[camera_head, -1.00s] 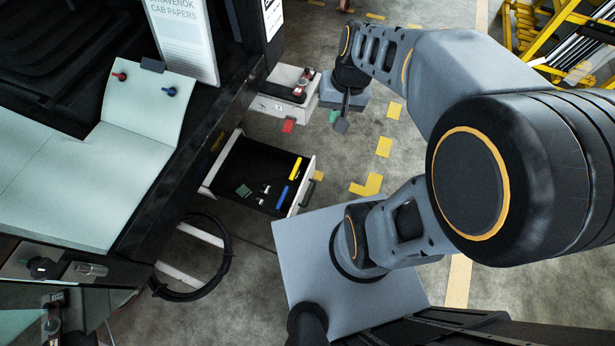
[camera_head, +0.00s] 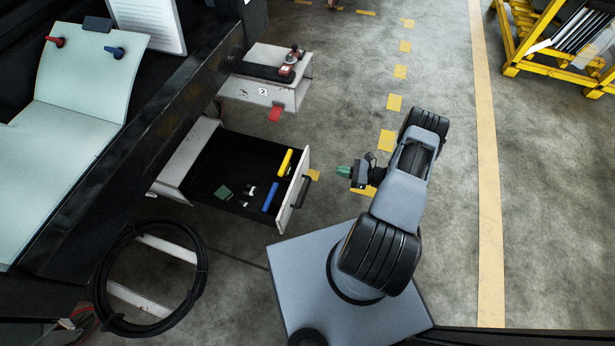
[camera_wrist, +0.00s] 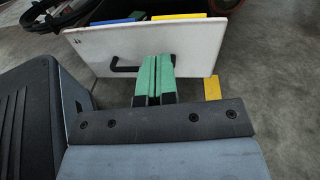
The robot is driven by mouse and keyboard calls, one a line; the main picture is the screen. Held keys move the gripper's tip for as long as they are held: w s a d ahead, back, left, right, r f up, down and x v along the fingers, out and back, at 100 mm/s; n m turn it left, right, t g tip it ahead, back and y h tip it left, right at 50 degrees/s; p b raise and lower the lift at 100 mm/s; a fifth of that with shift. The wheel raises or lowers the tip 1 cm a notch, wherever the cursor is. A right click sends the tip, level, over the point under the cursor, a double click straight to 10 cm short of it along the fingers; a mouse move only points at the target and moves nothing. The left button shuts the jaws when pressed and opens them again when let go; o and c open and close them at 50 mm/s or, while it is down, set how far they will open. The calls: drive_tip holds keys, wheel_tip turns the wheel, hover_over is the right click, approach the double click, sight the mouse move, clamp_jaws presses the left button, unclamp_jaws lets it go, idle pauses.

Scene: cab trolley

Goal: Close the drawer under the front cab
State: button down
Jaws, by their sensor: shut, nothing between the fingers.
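The drawer (camera_head: 243,178) under the cab is pulled out, and its dark inside shows a yellow item, a blue item and several small ones. Its white front panel with a black handle (camera_head: 306,189) faces my arm. In the wrist view the drawer front (camera_wrist: 150,46) stands just ahead, with the handle (camera_wrist: 128,68) partly hidden behind my fingers. My gripper (camera_head: 343,171) has green fingertips pressed together with nothing between them. In the head view it points at the drawer front from the right, with a gap between. The fingers also show in the wrist view (camera_wrist: 153,75).
A white box-like unit (camera_head: 262,90) with a red tag stands beyond the drawer. A coiled black hose (camera_head: 150,325) hangs at lower left. A yellow rack (camera_head: 560,45) stands far right.

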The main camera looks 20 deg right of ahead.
wheel_tip(320, 180, down, 4)
drive_tip(key=m+t, duration=0.2)
drive_tip(key=b, duration=0.4)
approach(301, 168)
drive_tip(key=x, duration=0.7)
drive_tip(key=shift+w+f, duration=0.2)
drive_tip(key=shift+f, duration=0.05)
drive_tip(key=shift+w+a, duration=0.1)
drive_tip(key=shift+a, duration=0.05)
